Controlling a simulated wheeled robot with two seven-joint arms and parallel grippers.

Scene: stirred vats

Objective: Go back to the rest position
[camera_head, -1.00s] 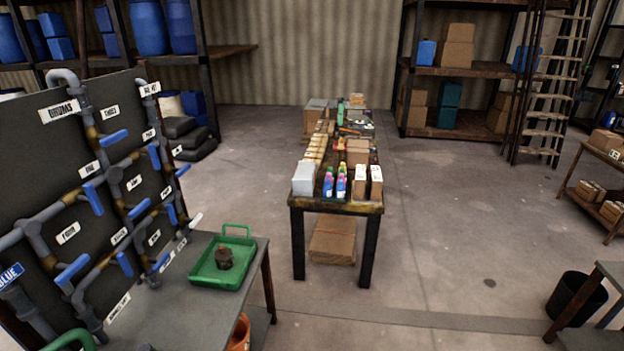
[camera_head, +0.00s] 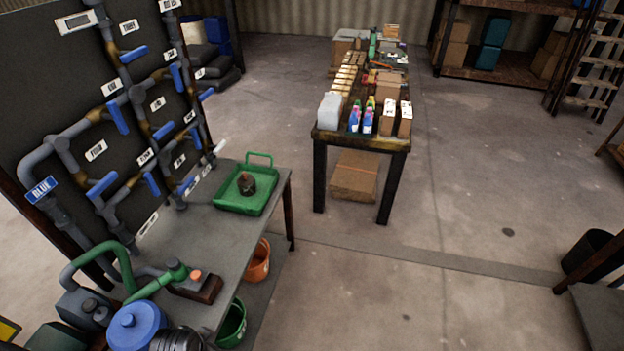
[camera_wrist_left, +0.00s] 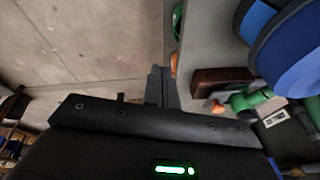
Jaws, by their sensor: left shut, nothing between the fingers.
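My left gripper (camera_wrist_left: 160,87) shows in the left wrist view, its fingers together and empty. Bare floor lies beyond it on the left, and the bench edge with a blue vat (camera_wrist_left: 285,50) is on the right. Neither gripper shows in the head view. My right gripper is in no view. In the head view the bench (camera_head: 220,235) stands at the left, with the blue vat (camera_head: 138,328) at its near end.
A pipe panel (camera_head: 60,110) with blue valve handles stands behind the bench. A green tray (camera_head: 232,203) holding a dark lump sits on the bench. Orange (camera_head: 258,262) and green (camera_head: 232,325) buckets are below. A loaded table (camera_head: 360,140) stands farther back. Floor at centre right is clear.

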